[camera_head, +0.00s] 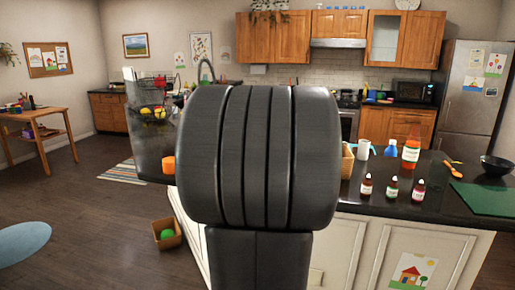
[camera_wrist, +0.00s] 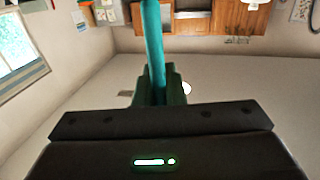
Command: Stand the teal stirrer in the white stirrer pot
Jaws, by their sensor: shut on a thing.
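The teal stirrer (camera_wrist: 153,45) runs upward from between the fingers of my gripper (camera_wrist: 159,90) in the wrist view. My gripper is shut on it, and its far end runs out of the top of the picture. In the head view my own dark arm fills the middle and hides the gripper and stirrer. A white cup-like container (camera_head: 364,148) stands on the dark counter right of my arm. It is too small to tell whether it is the white stirrer pot.
A box with a green ball (camera_head: 166,234) is on the floor.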

